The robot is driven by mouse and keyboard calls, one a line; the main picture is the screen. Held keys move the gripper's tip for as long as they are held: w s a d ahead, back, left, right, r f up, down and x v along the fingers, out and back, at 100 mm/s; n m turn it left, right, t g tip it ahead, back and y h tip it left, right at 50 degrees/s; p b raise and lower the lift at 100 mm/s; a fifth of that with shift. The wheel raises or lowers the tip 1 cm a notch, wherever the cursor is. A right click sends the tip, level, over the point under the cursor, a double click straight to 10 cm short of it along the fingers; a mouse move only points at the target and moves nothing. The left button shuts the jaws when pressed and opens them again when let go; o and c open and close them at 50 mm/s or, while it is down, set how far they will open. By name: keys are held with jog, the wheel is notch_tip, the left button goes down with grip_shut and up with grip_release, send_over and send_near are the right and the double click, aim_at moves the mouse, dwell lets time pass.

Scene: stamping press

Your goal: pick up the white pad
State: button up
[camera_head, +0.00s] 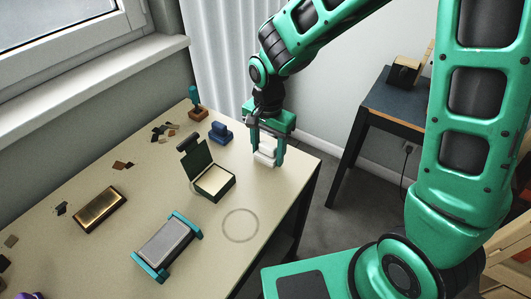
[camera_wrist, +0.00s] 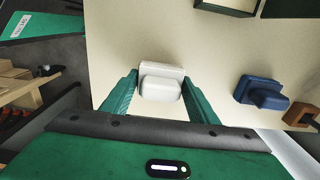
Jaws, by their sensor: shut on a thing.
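The white pad (camera_head: 266,149) is near the table's far right edge in the head view. It is a white block with a raised, rounded grip on top. My gripper (camera_head: 266,152) is around it from above, with one green finger on each side. In the wrist view the white pad (camera_wrist: 160,85) lies between the two green fingertips (camera_wrist: 160,92), and my gripper is shut on it. The pad seems to be on or just above the table (camera_head: 150,190); I cannot tell which.
A blue pad (camera_head: 220,133) and a brown-based stamp (camera_head: 197,112) stand to the left. A drawn circle (camera_head: 240,225) is clear.

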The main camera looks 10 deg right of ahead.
aim_at(268, 144)
notch_tip(268, 144, up, 3)
jog(key=shift+r, duration=0.15)
jog(key=s+a+r, duration=0.6)
jog(key=s+a, duration=0.2)
jog(key=shift+s+r, duration=0.25)
jog(key=shift+r, duration=0.05)
jog(key=shift+o, duration=1.3)
jog(key=shift+c, duration=0.8)
